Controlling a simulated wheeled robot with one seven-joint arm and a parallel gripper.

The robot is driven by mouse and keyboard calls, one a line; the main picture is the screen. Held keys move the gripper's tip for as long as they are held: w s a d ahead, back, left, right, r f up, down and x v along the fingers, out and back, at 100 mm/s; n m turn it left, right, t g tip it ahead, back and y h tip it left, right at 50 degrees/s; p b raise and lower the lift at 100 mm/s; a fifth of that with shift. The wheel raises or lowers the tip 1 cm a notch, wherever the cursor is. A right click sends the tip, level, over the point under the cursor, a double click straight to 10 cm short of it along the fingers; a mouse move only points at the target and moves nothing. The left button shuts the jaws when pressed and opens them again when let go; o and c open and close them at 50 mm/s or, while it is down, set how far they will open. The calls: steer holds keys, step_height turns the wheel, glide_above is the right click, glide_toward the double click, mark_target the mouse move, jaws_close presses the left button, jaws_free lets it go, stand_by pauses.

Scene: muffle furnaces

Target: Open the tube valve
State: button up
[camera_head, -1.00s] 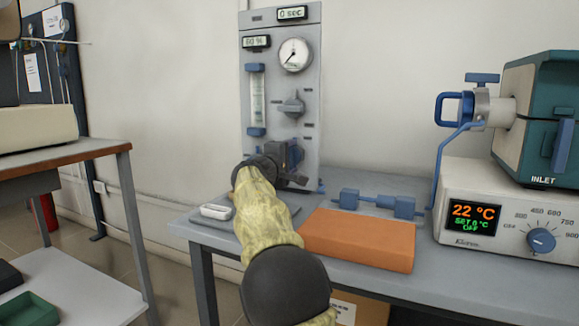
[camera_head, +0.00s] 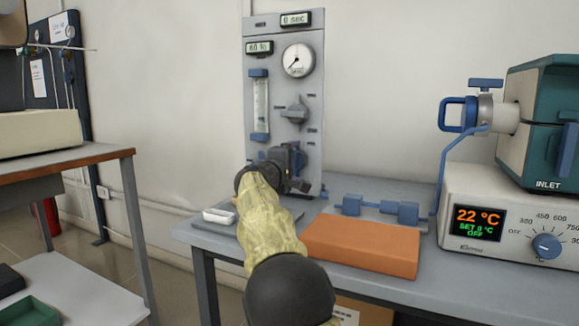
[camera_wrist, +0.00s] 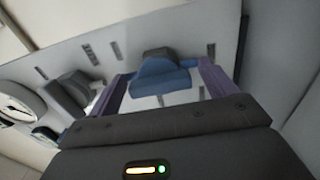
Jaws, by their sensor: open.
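A grey control panel (camera_head: 312,90) stands at the back of the bench. My gripper (camera_head: 292,168) is at its lower part, and the arm hides much of that area. In the wrist view my gripper (camera_wrist: 164,72) is open, with its two purple fingers on either side of a blue valve handle (camera_wrist: 160,82) on the panel. I cannot tell whether the fingers touch it. The blue handle lies across the gap between the fingers. A grey knob (camera_head: 294,111) sits higher on the panel and also shows left of the gripper in the wrist view (camera_wrist: 70,92).
The panel bears a gauge (camera_head: 298,59) and a flow tube (camera_head: 260,105). An orange block (camera_head: 362,243), a white dish (camera_head: 218,216) and blue fittings (camera_head: 380,209) lie on the bench. A furnace (camera_head: 535,125) with a blue-handled inlet (camera_head: 486,105) stands right.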

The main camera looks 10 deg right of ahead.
steer(key=p+v, duration=0.1)
steer(key=v, duration=1.6)
steer(key=shift+s+a, duration=0.1)
